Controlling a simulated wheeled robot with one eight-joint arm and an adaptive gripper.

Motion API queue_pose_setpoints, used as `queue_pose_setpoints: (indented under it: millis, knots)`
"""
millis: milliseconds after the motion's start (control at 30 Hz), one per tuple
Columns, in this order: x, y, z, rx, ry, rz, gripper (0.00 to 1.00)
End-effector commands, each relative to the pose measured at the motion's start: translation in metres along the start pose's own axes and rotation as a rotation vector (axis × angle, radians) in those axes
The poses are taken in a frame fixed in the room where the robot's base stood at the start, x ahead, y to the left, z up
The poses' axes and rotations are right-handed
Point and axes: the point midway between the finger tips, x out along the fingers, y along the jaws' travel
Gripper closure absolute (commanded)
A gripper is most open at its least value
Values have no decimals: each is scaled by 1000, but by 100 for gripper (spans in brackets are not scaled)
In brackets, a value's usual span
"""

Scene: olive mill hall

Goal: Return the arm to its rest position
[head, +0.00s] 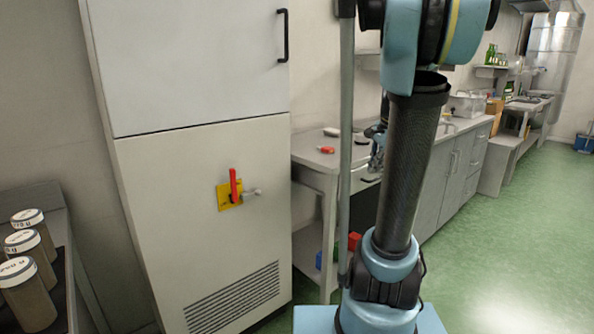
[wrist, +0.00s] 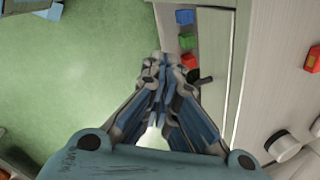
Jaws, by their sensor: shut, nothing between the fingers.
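My gripper (wrist: 165,62) shows in the wrist view with its fingers together and nothing between them. It hangs over the green floor (wrist: 90,70), close beside the bench edge and a lower shelf. In the head view my arm rises in the right middle of the picture and bends over at the top. The gripper is mostly hidden there behind my arm.
A tall cabinet (head: 205,60) with a red-handled switch (head: 234,186) stands left of my arm. A workbench (head: 318,164) carries a red item (head: 326,149). Lidded jars (head: 30,284) stand at lower left. Open green floor (head: 510,250) lies to the right.

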Motion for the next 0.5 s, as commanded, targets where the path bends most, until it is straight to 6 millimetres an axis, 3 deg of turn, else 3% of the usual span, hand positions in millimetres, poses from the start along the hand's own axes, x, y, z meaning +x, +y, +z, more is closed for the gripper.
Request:
queue_pose_setpoints:
  millis: [200, 500]
  knots:
    - [12, 53, 49, -294, 23, 23, 100]
    - [39, 126, 97, -698, 51, 57, 100]
